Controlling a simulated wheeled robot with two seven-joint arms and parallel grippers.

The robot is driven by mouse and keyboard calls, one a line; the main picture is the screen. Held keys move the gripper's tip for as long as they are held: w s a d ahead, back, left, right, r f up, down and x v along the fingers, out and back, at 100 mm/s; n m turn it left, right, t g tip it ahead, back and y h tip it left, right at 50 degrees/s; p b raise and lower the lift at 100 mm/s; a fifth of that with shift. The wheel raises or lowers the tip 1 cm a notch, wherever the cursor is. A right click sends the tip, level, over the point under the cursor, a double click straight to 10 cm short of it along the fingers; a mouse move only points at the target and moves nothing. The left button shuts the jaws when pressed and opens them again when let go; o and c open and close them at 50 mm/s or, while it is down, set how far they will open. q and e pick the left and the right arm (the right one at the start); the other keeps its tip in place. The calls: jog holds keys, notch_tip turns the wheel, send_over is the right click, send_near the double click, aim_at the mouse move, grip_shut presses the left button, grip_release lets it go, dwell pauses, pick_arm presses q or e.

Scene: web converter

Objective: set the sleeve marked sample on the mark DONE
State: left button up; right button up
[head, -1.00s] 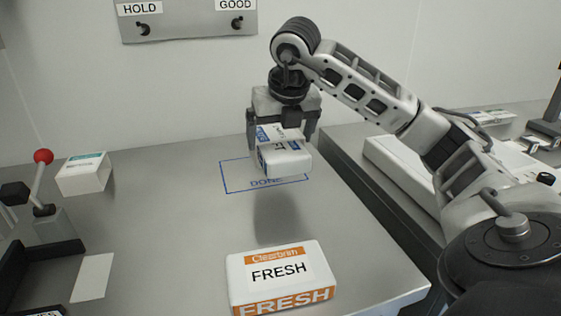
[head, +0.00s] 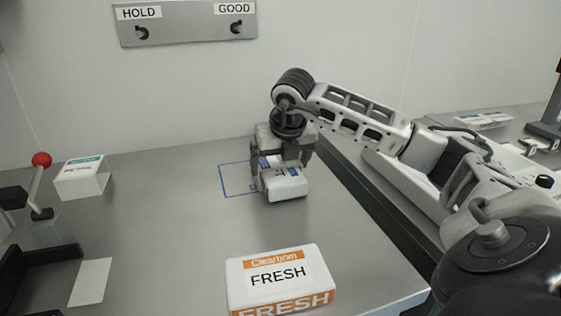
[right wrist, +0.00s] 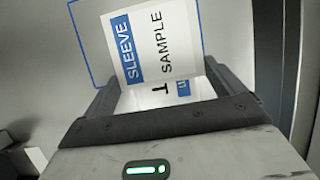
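The sleeve marked sample is a white pack with a blue band; it shows in the head view (head: 287,188) and, with its SLEEVE SAMPLE label readable, in the right wrist view (right wrist: 155,45). My right gripper (head: 281,172) is shut on it, one finger at each side. The mark DONE (head: 221,180) is a blue outline on the steel table. The sleeve covers its right part and overhangs its front line in the picture; most of the lettering is hidden. I cannot tell whether the sleeve touches the table. My left gripper is not in view.
A white pack marked FRESH (head: 279,278) with orange bands lies at the table's front. Another white pack (head: 82,180) and a red-knobbed lever (head: 41,160) stand at the left. A blank pale card (head: 90,282) lies near the lever. A HOLD/GOOD hook board (head: 185,22) hangs behind.

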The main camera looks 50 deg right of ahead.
jog(key=shift+o, duration=0.3)
jog(key=shift+r, duration=0.25)
jog(key=v, duration=1.1)
jog(key=shift+s+r+p, duration=0.25)
jog(key=shift+r+p, duration=0.05)
jog(key=shift+p, duration=0.15)
jog(key=shift+a, duration=0.1)
